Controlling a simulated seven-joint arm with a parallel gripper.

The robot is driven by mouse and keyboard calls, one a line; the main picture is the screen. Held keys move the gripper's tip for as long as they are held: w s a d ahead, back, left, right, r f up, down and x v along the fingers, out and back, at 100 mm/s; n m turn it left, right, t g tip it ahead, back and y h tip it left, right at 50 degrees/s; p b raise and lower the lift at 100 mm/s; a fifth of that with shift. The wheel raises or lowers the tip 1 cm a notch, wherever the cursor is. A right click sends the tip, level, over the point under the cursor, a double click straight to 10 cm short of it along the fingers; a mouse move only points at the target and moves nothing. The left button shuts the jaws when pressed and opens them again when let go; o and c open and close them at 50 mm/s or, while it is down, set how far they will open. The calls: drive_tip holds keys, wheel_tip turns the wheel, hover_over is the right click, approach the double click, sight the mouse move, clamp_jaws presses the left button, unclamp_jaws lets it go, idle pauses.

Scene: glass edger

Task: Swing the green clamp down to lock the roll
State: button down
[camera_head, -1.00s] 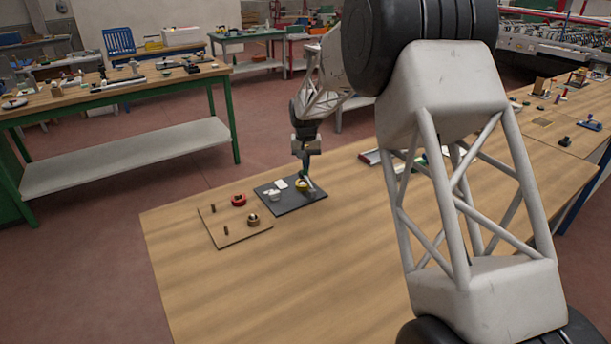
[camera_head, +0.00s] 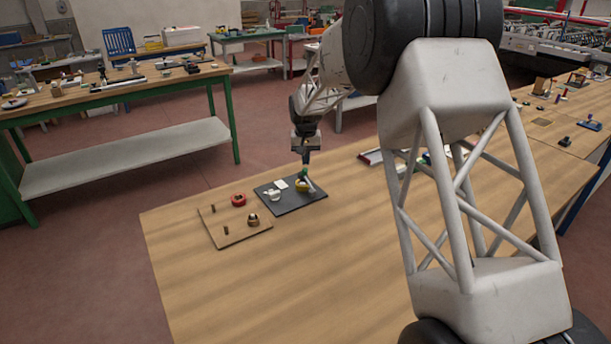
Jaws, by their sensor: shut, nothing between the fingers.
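The green clamp (camera_head: 304,175) shows as a small green part by the yellow roll (camera_head: 301,187), on the dark base plate (camera_head: 298,203). A pale slanted piece stands beside the roll; I cannot tell whether it belongs to the clamp. My gripper (camera_head: 306,164) points down over the clamp from above, shut and empty. Its fingertips are at or very close to the green part; at this size I cannot tell whether they touch it. The clamp's exact angle is too small to make out.
Two small white parts sit left of the roll on the plate. A wooden board (camera_head: 235,236) to the left carries a red ring (camera_head: 238,200), a brown ring (camera_head: 253,219) and short pegs. The front of the wooden table (camera_head: 300,290) is clear. My arm hides part of its right side.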

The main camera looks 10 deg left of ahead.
sight(307, 171)
drive_tip(key=shift+r, duration=2.4)
drive_tip(key=s+d+r+m, duration=0.1)
drive_tip(key=s+d+r, duration=0.4)
drive_tip(key=s+d, duration=0.35)
drive_tip(key=s+d+r+t, duration=0.1)
drive_tip(key=s+d+r, duration=0.4)
drive_tip(key=s+d, duration=0.35)
drive_tip(key=s+d+r+m, duration=0.1)
drive_tip(key=s+d+r, duration=0.5)
drive_tip(key=s+d, duration=0.25)
drive_tip(key=s+d+f, duration=0.2)
drive_tip(key=s+d, duration=0.2)
drive_tip(key=s, duration=0.6)
drive_tip(key=s+d+f+t, duration=0.1)
drive_tip(key=s+d, duration=0.4)
drive_tip(key=s, duration=0.5)
drive_tip(key=s+d+f+m, duration=0.1)
drive_tip(key=s+d, duration=0.3)
drive_tip(key=s, duration=0.7)
drive_tip(key=shift+d+f+t, duration=0.2)
drive_tip(key=shift+f+t, duration=0.1)
drive_tip(key=shift+f, duration=0.55)
